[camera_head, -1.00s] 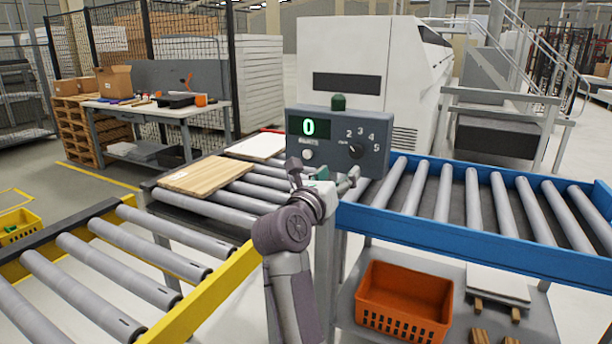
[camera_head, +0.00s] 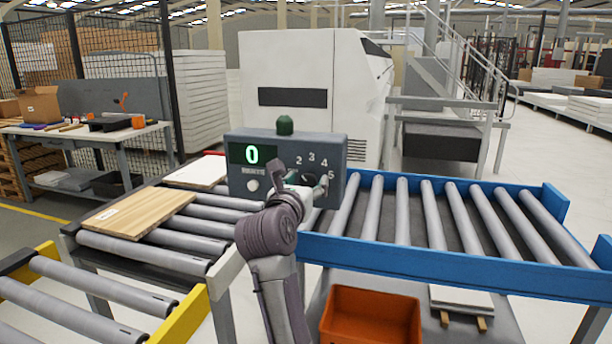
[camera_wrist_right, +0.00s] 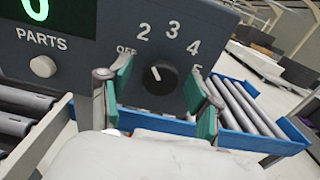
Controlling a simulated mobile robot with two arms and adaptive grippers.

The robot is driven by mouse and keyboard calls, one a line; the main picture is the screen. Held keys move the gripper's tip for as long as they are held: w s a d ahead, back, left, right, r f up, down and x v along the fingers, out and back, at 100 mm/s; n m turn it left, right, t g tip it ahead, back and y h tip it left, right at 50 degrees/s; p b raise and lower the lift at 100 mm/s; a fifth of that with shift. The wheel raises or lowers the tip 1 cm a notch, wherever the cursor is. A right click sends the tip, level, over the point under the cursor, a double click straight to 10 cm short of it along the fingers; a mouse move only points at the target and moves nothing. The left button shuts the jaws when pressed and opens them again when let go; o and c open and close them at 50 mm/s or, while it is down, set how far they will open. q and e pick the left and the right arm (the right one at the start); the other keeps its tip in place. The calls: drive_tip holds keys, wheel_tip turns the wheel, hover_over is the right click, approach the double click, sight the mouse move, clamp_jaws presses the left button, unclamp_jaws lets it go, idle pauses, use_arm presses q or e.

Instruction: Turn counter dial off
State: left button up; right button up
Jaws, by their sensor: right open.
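The grey counter box (camera_head: 240,185) shows a green 0 and has a black dial (camera_wrist_right: 160,78) on its right side. In the right wrist view, OFF and the numbers 2 to 5 curve around the dial. The dial's white mark points up and slightly left, roughly toward the 2. My right gripper (camera_head: 303,180) is open in front of the box. In its wrist view, the teal-padded fingers (camera_wrist_right: 160,88) stand on either side of the dial, apart from it. My left gripper is not in view.
A round white button (camera_wrist_right: 43,66) sits left of the dial, under PARTS. A green knob (camera_head: 285,125) tops the box. Roller conveyors with a blue rail (camera_head: 440,255) and a yellow rail (camera_head: 185,315) flank the arm. An orange crate (camera_head: 370,312) lies below.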

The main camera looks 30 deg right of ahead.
drive_tip(key=shift+w+d, duration=0.15)
drive_tip(key=shift+d, duration=0.05)
drive_tip(key=shift+r, duration=0.1)
drive_tip(key=c, duration=1.1)
drive_tip(key=shift+p, duration=0.3)
drive_tip(key=shift+r+n+p, duration=0.15)
drive_tip(key=shift+n+p, duration=0.45)
drive_tip(key=shift+p, duration=0.05)
drive_tip(key=n+p, duration=0.5)
drive_tip(key=p, duration=0.1)
drive_tip(key=shift+a+p, duration=0.1)
drive_tip(key=shift+p, duration=0.25)
use_arm(q)
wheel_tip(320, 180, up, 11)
drive_tip(key=p, duration=0.2)
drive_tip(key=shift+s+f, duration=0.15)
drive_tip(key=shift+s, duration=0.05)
use_arm(e)
drive_tip(key=shift+n, duration=0.9)
